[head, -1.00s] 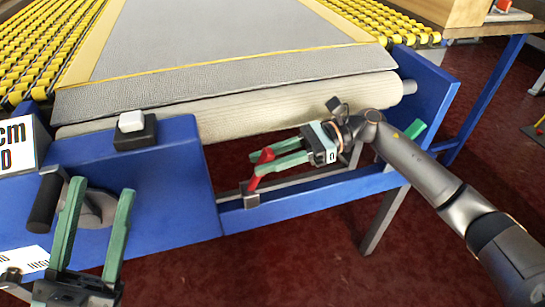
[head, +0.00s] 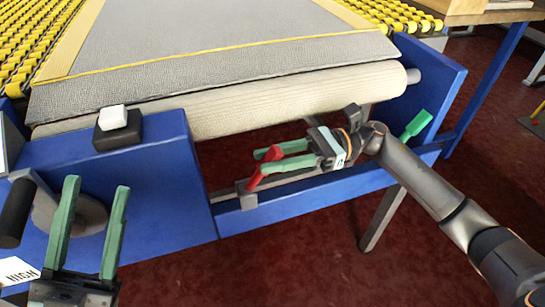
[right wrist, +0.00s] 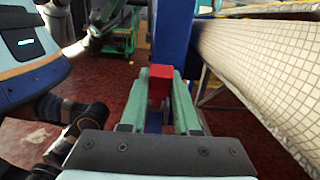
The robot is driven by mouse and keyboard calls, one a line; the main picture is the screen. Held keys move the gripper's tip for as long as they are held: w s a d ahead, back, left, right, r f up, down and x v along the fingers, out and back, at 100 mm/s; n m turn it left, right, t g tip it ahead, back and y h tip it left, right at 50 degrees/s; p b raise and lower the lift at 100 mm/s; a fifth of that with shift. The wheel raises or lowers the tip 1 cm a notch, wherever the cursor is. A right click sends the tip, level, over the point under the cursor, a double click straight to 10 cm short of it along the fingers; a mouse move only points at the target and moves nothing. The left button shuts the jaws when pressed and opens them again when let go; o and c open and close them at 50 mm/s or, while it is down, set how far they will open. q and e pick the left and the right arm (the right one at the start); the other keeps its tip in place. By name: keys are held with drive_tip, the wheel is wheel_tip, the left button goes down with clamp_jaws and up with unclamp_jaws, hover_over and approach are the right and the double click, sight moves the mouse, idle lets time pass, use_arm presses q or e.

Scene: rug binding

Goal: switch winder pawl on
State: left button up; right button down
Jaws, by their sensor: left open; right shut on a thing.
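The winder pawl shows as a red lever (head: 256,181) on a grey bracket (head: 247,197) on the blue frame's low rail. It leans up to the right. My right gripper (head: 264,161) reaches in from the right with its green fingers shut on the lever's upper part. In the right wrist view the lever's red end (right wrist: 160,80) sits between the fingertips of the right gripper (right wrist: 160,85); its lower part is hidden there. My left gripper (head: 97,188) is open and empty, its fingers pointing up in front of the blue housing.
A rolled cream rug (head: 270,98) spans above the lever. A black box with a white button (head: 113,118) tops the blue housing (head: 165,180). A dark crank handle (head: 15,212) and its round hub (head: 85,215) are beside my left gripper. A green handle (head: 415,124) stands at right.

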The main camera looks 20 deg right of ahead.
sight(275, 148)
drive_tip(key=shift+w+d, duration=0.1)
drive_tip(key=c, duration=0.6)
unclamp_jaws()
drive_tip(key=shift+c, duration=0.2)
use_arm(q)
drive_tip(key=shift+d, duration=0.1)
use_arm(e)
wheel_tip(275, 148, up, 3)
drive_tip(key=shift+r+p, duration=0.15)
drive_tip(key=shift+p, duration=0.8)
use_arm(q)
wheel_tip(275, 148, up, 7)
drive_tip(key=a+p, duration=0.1)
drive_tip(key=p, duration=0.3)
drive_tip(key=shift+s+r+n+t+p, duration=0.2)
drive_tip(key=shift+n+t+p, duration=0.1)
drive_tip(key=shift+p, duration=0.1)
use_arm(e)
drive_tip(key=s+a+r, duration=0.4)
drive_tip(key=s+r, duration=0.5)
drive_tip(key=s, duration=0.4)
drive_tip(key=shift+s+r, duration=0.3)
drive_tip(key=shift+r, duration=0.05)
use_arm(q)
drive_tip(key=shift+w+r, duration=0.1)
